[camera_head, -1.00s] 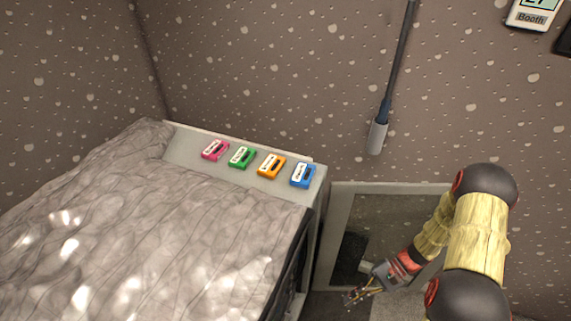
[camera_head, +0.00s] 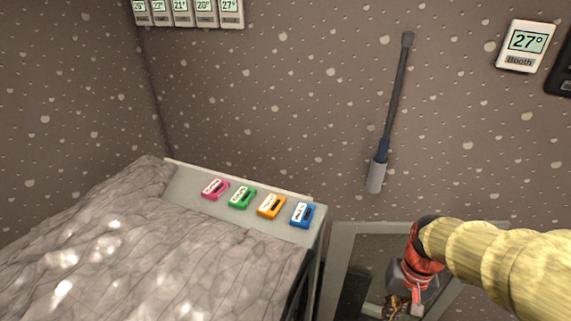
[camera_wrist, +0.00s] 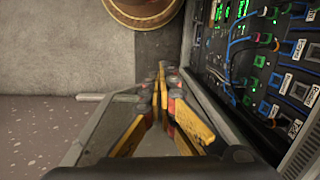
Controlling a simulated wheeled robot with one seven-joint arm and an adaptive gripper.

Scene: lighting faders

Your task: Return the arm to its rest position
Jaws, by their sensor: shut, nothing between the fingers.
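My gripper (camera_wrist: 163,90) shows in the wrist view with its yellow-edged fingers together and nothing between them. In the head view my gripper (camera_head: 402,305) is at the bottom right, pointing down and partly cut off by the frame edge. My arm (camera_head: 480,262) reaches in from the right edge, with a yellow link and a red wrist. The gripper is to the right of the console and apart from the faders on it.
Pink (camera_head: 214,188), green (camera_head: 241,197), orange (camera_head: 271,206) and blue (camera_head: 302,214) faders sit on the console's back ledge. A rack panel with cables (camera_wrist: 262,60) stands close right of the gripper. A grey-ended rod (camera_head: 376,175) hangs on the wall, beside a Booth display (camera_head: 526,46).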

